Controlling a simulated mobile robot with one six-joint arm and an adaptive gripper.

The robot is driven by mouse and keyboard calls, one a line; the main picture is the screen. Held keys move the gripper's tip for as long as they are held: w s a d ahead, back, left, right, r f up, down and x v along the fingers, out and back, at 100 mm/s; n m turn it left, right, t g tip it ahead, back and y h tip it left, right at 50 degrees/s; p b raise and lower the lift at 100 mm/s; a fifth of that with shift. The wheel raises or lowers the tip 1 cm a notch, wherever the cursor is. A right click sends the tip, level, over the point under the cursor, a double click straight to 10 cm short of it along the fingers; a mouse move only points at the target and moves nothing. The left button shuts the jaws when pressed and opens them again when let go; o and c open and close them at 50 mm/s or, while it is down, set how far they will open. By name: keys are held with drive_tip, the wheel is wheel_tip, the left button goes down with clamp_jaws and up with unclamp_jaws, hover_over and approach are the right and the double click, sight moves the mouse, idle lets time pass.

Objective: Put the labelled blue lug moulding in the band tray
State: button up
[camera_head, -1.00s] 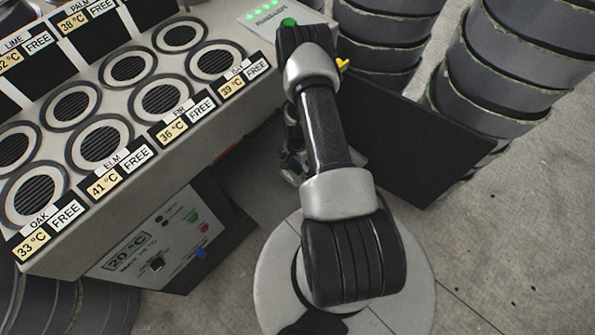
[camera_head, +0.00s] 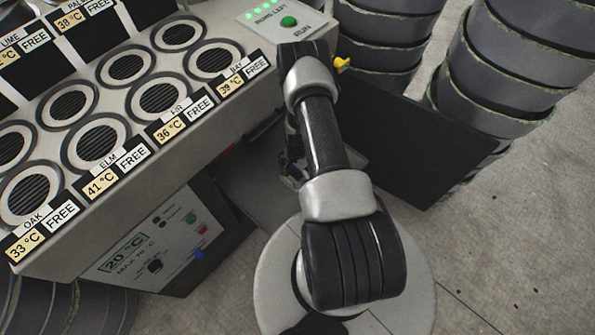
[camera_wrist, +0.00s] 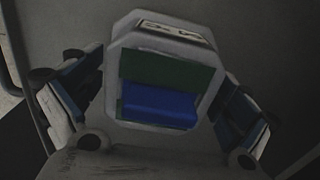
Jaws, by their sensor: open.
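In the wrist view, my gripper (camera_wrist: 160,120) is open, with a blue-padded finger at each side. Between the fingers is a grey piece with cut corners (camera_wrist: 207,57), apparently the moulding. It has a green panel (camera_wrist: 145,66), a blue raised block (camera_wrist: 160,108) and a pale label with dark marks (camera_wrist: 175,30) on its upper edge. Any contact with the fingers is unclear in the dark picture. In the head view my arm hides the piece and most of my gripper (camera_head: 292,172). I cannot pick out the band tray.
A grey bench (camera_head: 150,185) at left has several round black grilles, labelled OAK, ELM, FIR, BAY with temperatures and FREE. A green RUN button (camera_head: 288,21) is at its top. A control box (camera_head: 150,240) reads 20 °C. Stacked grey moulds (camera_head: 515,60) and a dark panel (camera_head: 415,140) are at right.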

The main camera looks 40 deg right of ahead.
idle(0.3)
wheel_tip(320, 180, up, 12)
drive_tip(key=p, duration=0.3)
drive_tip(key=shift+r, duration=0.2)
idle(0.5)
